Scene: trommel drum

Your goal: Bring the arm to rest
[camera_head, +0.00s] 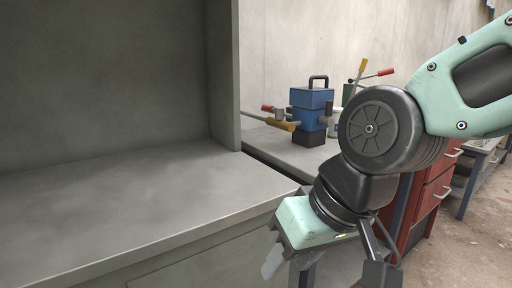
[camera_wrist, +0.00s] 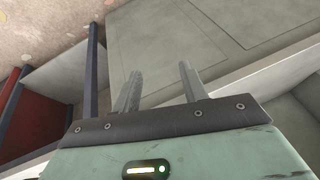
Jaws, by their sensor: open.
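My arm reaches in from the right in the head view and bends down at a dark round joint. My gripper (camera_head: 325,270) hangs low, in front of the grey counter's right end, pointing downward. In the wrist view my gripper (camera_wrist: 160,80) shows two grey fingers standing apart with nothing between them. Behind them are a grey panel and a strip of floor. The fingers touch nothing that I can see.
A grey counter (camera_head: 130,215) with a bare top fills the left, under a tall open cabinet. A blue machine (camera_head: 311,112) with handles stands on a bench behind my arm. A red drawer cabinet (camera_head: 432,195) stands at the right, with floor (camera_head: 465,250) beside it.

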